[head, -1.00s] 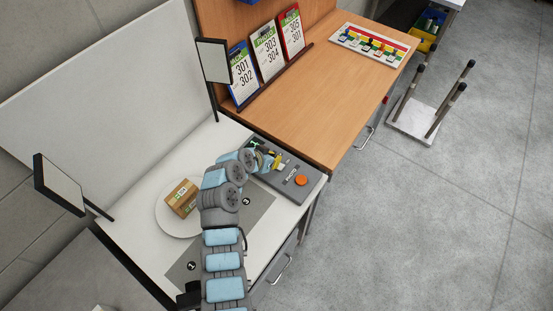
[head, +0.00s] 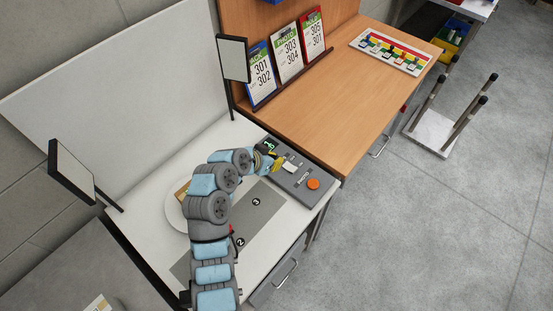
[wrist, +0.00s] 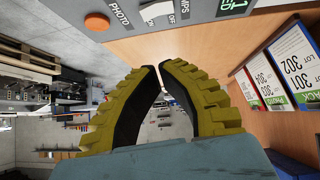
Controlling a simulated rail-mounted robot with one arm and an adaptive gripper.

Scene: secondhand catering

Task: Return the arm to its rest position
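My arm reaches up from the bottom of the head view, bent over the white table (head: 150,238). My gripper (head: 275,163), yellow and black, is at the arm's far end, beside or over the left end of a grey control box (head: 303,176); the exact gap is unclear. In the wrist view the gripper (wrist: 160,66) points at the open room, with its fingertips close together and nothing held between them. The control box (wrist: 180,14) runs along the top of that view.
A plate (head: 174,213) with a mostly hidden brown box (head: 182,190) lies beside my arm. Two panels on posts (head: 72,172) (head: 234,59) rise at the table's back. A wooden desk (head: 325,103) holds numbered boards (head: 288,58) and a coloured key rack (head: 390,51).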

